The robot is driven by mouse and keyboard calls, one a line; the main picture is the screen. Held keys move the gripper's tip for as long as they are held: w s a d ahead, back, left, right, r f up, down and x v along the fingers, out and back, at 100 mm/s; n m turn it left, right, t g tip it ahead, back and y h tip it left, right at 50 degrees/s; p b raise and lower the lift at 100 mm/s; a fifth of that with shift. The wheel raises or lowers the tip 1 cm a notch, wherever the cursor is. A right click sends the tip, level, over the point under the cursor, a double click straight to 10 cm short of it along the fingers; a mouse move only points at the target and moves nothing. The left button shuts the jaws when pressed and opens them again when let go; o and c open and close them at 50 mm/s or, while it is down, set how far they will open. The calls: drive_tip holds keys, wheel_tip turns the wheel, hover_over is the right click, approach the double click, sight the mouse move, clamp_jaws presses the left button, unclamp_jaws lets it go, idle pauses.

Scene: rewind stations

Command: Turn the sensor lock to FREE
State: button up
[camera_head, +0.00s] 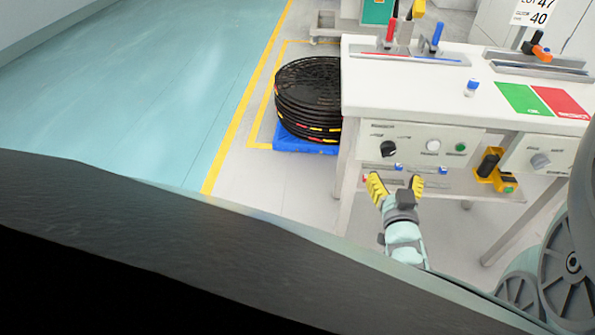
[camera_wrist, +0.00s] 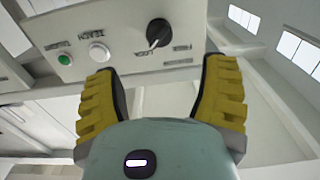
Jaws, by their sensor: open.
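The sensor lock is a black rotary knob (camera_head: 388,149) on the left of the pale panel (camera_head: 410,131) at the table's front. In the wrist view the knob (camera_wrist: 159,31) is at top centre, with the panel upside down. Its light pointer mark seems to face the LOCK label (camera_wrist: 147,55); another label, seemingly FREE (camera_wrist: 182,48), is to the right. My gripper (camera_head: 397,182) is open and empty in front of and below the knob. In the wrist view its yellow fingers (camera_wrist: 162,72) are spread, with the knob beyond their tips, apart from them.
A white button (camera_head: 432,145) and a green button (camera_head: 460,147) sit right of the knob. A second panel has a grey knob (camera_head: 540,160). A yellow-black device (camera_head: 493,170) is between the panels. Black discs (camera_head: 308,85) are stacked left of the table (camera_head: 400,80); floor beyond is clear.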

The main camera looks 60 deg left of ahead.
sight(389, 153)
drive_tip(key=b+x, duration=0.2)
drive_tip(key=x, duration=0.8)
drive_tip(key=shift+d, duration=0.1)
drive_tip(key=shift+o, duration=0.3)
drive_tip(key=c, duration=1.3)
drive_tip(key=shift+o, duration=0.2)
